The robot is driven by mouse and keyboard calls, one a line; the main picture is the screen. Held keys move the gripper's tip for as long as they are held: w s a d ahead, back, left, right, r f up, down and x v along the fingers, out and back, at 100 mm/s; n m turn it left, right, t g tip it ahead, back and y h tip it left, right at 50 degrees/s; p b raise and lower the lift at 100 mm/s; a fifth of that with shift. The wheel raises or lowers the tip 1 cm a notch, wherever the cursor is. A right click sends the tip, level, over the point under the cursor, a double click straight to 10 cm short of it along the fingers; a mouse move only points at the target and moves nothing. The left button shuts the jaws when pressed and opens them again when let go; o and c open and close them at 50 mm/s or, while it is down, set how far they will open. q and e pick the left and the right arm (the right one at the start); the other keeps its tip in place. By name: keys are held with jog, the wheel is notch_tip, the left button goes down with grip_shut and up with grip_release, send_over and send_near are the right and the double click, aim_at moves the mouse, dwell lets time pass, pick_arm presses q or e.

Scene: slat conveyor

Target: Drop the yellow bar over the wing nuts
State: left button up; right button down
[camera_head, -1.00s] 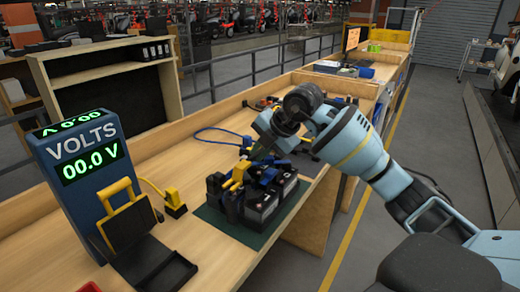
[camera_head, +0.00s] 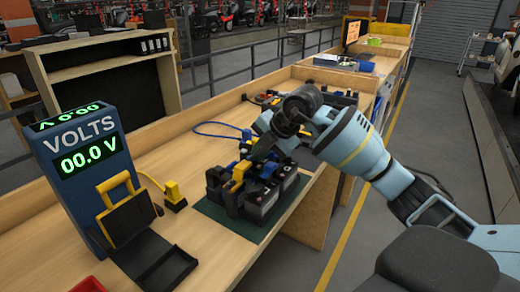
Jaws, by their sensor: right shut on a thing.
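My right gripper (camera_head: 258,156) reaches in from the right, pointing down over a cluster of dark batteries (camera_head: 265,198) on a green mat (camera_head: 225,216). It is shut on the yellow bar (camera_head: 238,176), which shows at the left of the fingertips, low over the battery tops. The fingertips are small and partly hidden by the wrist. I cannot tell whether the bar touches the batteries. The wing nuts are too small or hidden to make out. My left gripper is not in view.
A blue voltmeter box (camera_head: 80,180) reading 00.0 V stands at the left, with a black and yellow stand (camera_head: 140,230) before it. A yellow clip (camera_head: 173,195) on a cable lies between it and the mat. A blue cable (camera_head: 215,130) lies behind. Bare bench shows around them.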

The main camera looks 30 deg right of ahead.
jog(key=shift+f, duration=0.25)
jog(key=c, duration=1.4)
grip_release()
jog(key=shift+o, duration=0.2)
jog(key=v, duration=0.7)
jog(key=shift+s+r, duration=0.15)
jog(key=shift+r, duration=0.1)
jog(key=shift+s+d+r, duration=0.1)
